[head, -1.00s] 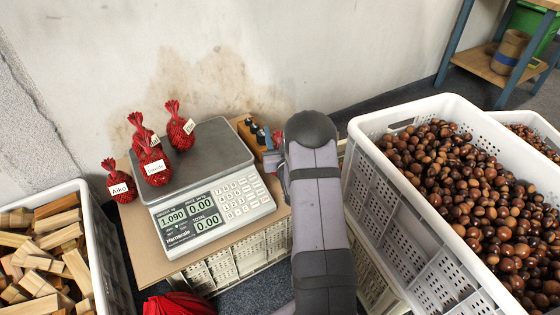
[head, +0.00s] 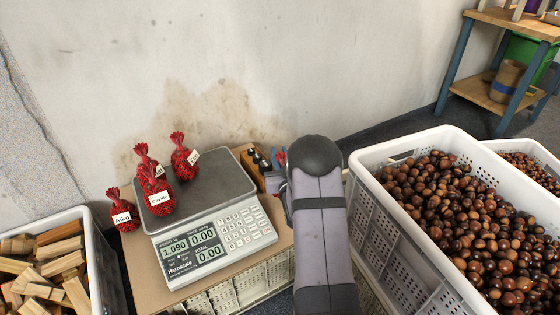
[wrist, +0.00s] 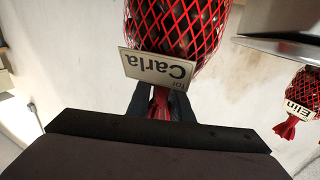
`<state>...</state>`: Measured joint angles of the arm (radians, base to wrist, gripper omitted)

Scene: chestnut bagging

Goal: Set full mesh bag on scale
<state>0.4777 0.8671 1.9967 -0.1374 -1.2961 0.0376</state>
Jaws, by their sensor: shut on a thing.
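In the wrist view my gripper (wrist: 160,103) is shut on the gathered red neck of a full mesh bag (wrist: 176,38) with a tag reading "for Carla". Dark chestnuts show through its net. In the head view my arm hides most of this bag; a sliver of red shows beside the wrist. The scale (head: 215,243) stands left of my arm and reads 1.090. Several tied red bags stand at its left, including one tagged Davide (head: 160,184); the one tagged Aiko (head: 124,206) is at the left edge. The scale plate (head: 222,188) is bare at its right.
A white crate of chestnuts (head: 375,217) stands right of my arm. A crate of wood pieces (head: 93,250) is at the left. A wall is behind.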

